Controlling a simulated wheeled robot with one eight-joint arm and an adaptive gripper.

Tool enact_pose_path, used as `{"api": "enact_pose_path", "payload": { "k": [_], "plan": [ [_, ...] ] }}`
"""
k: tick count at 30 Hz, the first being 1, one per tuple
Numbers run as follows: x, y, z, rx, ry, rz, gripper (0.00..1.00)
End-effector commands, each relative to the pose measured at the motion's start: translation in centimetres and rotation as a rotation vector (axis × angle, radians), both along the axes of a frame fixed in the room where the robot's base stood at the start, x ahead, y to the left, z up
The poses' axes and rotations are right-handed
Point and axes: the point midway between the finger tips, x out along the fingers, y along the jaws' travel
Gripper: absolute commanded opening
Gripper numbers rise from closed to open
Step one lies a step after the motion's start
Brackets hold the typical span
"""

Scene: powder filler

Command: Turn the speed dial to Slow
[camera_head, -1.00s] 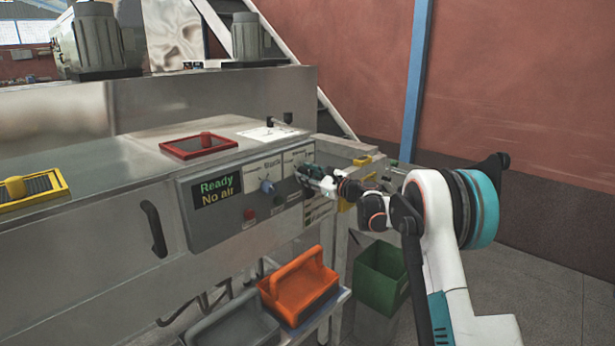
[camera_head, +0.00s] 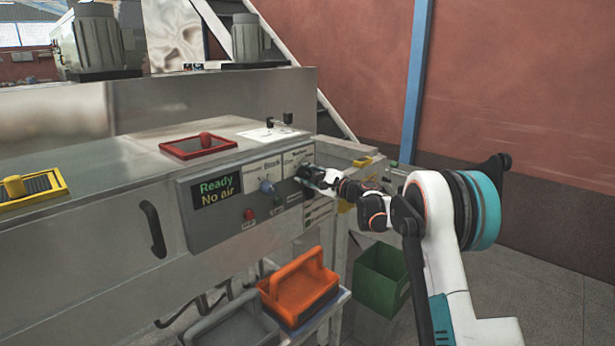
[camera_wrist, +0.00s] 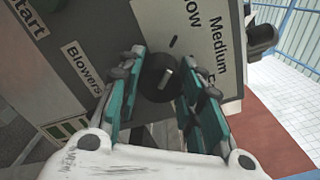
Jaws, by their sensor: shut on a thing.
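The speed dial (camera_wrist: 158,77) is a round black knob with a pale pointer line. In the wrist view it sits between the two teal fingers of my gripper (camera_wrist: 158,100), which is shut on it. The printed word Medium (camera_wrist: 218,45) shows beside it, with a cut-off "ow" and part of an "F" label. In the head view my gripper (camera_head: 304,174) is at the right end of the grey control panel (camera_head: 205,238) and hides the dial there.
A blue-grey knob (camera_head: 267,187) and a red button (camera_head: 249,214) are left of my gripper. The screen (camera_head: 217,190) reads "Ready No air". Below are an orange bin (camera_head: 298,287) and a green bin (camera_head: 382,278). A dark fitting (camera_wrist: 262,37) protrudes near the panel's edge.

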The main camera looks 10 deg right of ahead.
Motion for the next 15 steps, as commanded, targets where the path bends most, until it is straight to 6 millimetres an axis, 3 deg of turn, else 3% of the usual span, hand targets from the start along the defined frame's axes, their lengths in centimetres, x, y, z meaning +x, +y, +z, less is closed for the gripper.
{"api": "enact_pose_path", "payload": {
  "k": [11,12,14,15],
  "plan": [
    [-0.04,-0.03,-0.17,-0.006,-0.002,0.000,0.10],
    [-0.04,-0.02,-0.17,-0.006,-0.002,0.000,0.38],
    [-0.05,-0.03,-0.17,-0.006,-0.002,0.000,0.52],
    [-0.05,-0.03,-0.17,-0.006,-0.002,0.000,0.53]
  ]
}}
